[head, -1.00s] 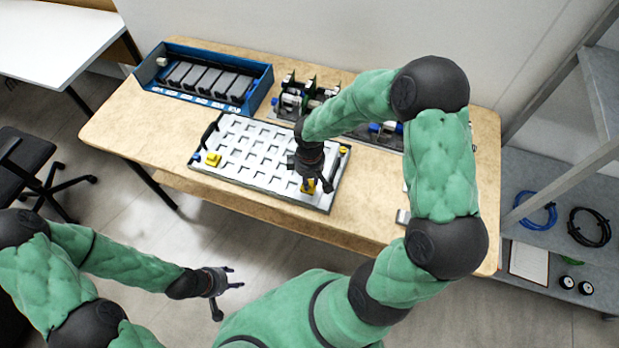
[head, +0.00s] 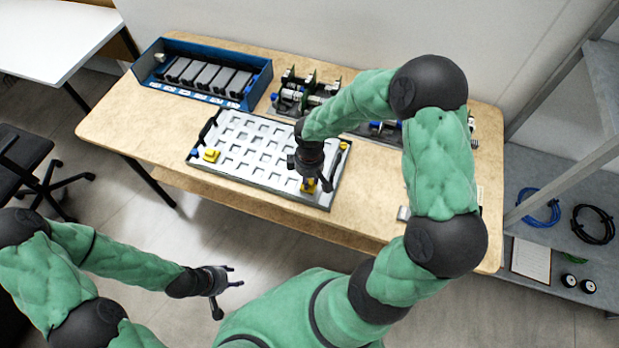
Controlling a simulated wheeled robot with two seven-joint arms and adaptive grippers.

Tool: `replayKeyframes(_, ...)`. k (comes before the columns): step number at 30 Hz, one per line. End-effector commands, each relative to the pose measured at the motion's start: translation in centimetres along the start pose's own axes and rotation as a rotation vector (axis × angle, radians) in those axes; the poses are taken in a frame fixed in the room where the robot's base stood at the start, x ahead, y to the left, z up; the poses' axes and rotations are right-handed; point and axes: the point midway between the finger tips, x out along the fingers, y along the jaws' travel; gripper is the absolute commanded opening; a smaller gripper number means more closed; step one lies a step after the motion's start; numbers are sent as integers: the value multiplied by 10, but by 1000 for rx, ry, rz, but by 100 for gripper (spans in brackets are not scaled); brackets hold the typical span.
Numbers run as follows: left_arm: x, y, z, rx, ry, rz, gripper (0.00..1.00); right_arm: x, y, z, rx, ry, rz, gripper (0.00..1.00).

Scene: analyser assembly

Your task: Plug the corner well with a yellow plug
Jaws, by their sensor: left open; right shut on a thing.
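The white tray (head: 262,178) with rows of square wells lies on the wooden table. My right gripper (head: 314,186) points down at the tray's near right corner and is shut on a yellow plug (head: 307,186), which is partly hidden by the fingers. The plug is at or just over the corner well; I cannot tell whether it is seated. Another yellow plug (head: 211,156) sits at the tray's left end, and a small yellow piece (head: 344,146) shows at its far right corner. My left gripper (head: 232,280) is open and empty, over the floor in front of the table.
A blue bin (head: 262,88) with several dark grey blocks stands at the back left of the table. Mechanical assemblies (head: 305,92) stand behind the tray, partly hidden by my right arm. A grey shelf (head: 560,235) stands at the right.

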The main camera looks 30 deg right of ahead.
Motion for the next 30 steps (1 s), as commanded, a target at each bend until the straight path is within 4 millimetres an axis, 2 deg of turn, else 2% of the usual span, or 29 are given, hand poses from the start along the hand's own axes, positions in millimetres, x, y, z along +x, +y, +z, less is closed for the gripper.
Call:
replayKeyframes(22, 4, -2, 0, 0, 0, 0, 48, 5, 0, 0, 0, 0, 0, 0)
replayKeyframes(23, 4, -2, 0, 0, 0, 0, 48, 5, 0, 0, 0, 0, 0, 29)
replayKeyframes(25, 4, -2, 0, 0, 0, 0, 48, 5, 0, 0, 0, 0, 0, 49)
replayKeyframes(26, 4, -2, 0, 0, 0, 0, 48, 5, 0, 0, 0, 0, 0, 54)
replayKeyframes(30, 4, -2, 0, 0, 0, 0, 48, 5, 0, 0, 0, 0, 0, 54)
